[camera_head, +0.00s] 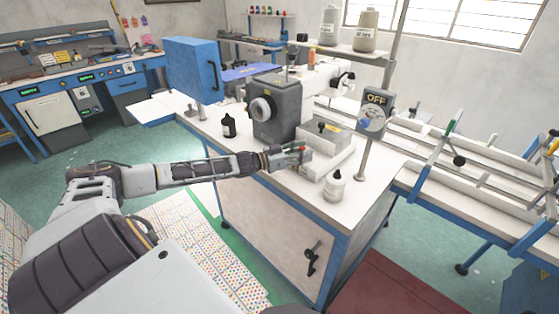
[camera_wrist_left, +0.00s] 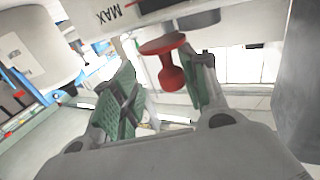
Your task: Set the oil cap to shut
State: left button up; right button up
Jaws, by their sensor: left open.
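A red knob-like part (camera_wrist_left: 172,66), which looks like the oil cap, shows in the left wrist view under a white surface marked MAX (camera_wrist_left: 112,14). It has a wide disc and a narrower rounded end. My left gripper (camera_wrist_left: 165,88) is open, with a green-padded finger on either side of the red part; I cannot tell whether they touch it. In the head view my left gripper (camera_head: 303,155) is in front of the sewing machine (camera_head: 275,110), above the table top. The cap's seat is not clearly visible, so I cannot tell whether it is shut.
A blue box (camera_head: 191,70) stands at the back left.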

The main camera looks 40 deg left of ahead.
pick_arm(q)
jog(key=shift+d+y, duration=0.1)
jog(key=shift+y, duration=0.2)
jog(key=shift+d+n+t+y+p, duration=0.3)
jog(key=shift+n+t+y+p, duration=0.5)
jog(key=shift+p, duration=0.75)
jog(key=p+v, duration=0.1)
jog(key=v, duration=0.9)
jog(key=shift+r+y+p, duration=0.25)
jog(key=shift+y+p, duration=0.15)
jog(key=shift+s, duration=0.1)
dwell(0.3)
